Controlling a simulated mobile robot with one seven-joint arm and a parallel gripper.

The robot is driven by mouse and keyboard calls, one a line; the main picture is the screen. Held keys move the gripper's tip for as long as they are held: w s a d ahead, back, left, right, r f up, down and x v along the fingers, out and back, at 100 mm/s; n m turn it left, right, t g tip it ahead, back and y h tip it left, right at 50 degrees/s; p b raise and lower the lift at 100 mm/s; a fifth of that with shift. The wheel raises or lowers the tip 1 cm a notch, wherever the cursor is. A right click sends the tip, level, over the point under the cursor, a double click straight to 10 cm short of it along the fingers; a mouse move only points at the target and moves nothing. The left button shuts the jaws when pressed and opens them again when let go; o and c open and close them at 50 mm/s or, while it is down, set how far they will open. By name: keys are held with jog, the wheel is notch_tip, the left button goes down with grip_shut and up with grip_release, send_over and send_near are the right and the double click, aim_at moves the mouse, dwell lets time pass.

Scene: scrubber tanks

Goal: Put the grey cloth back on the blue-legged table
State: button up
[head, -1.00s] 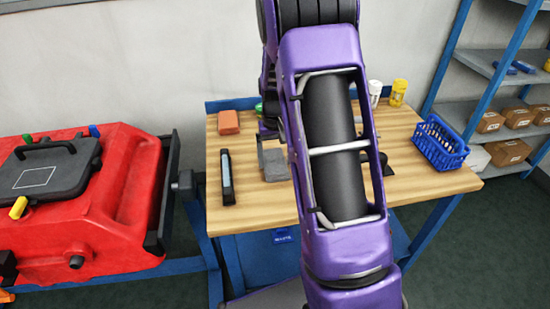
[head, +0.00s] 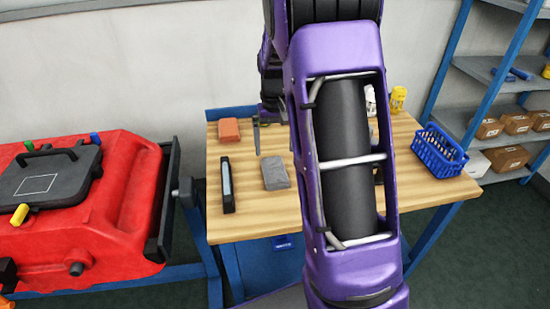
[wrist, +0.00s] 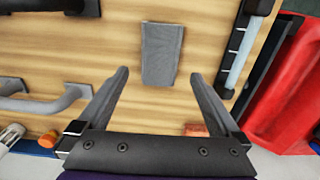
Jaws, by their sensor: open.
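The grey cloth (head: 276,172) lies folded flat on the wooden top of the blue-legged table (head: 255,222), right of a black bar-shaped tool. It also shows in the wrist view (wrist: 162,55), just beyond the fingertips. My gripper (wrist: 160,77) is open and empty, with its two fingers spread apart. The cloth is clear of both fingers. In the head view, one finger shows behind the cloth, and my purple arm hides the rest of the gripper and part of the table.
The black tool (head: 228,185) and an orange-red block (head: 229,130) are on the left of the table. A blue basket (head: 438,150) and a yellow-topped bottle (head: 398,99) are on the right. A red tank (head: 110,220) stands left of the table, and blue shelving (head: 490,90) stands right.

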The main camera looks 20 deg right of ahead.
jog(key=shift+r, duration=2.15)
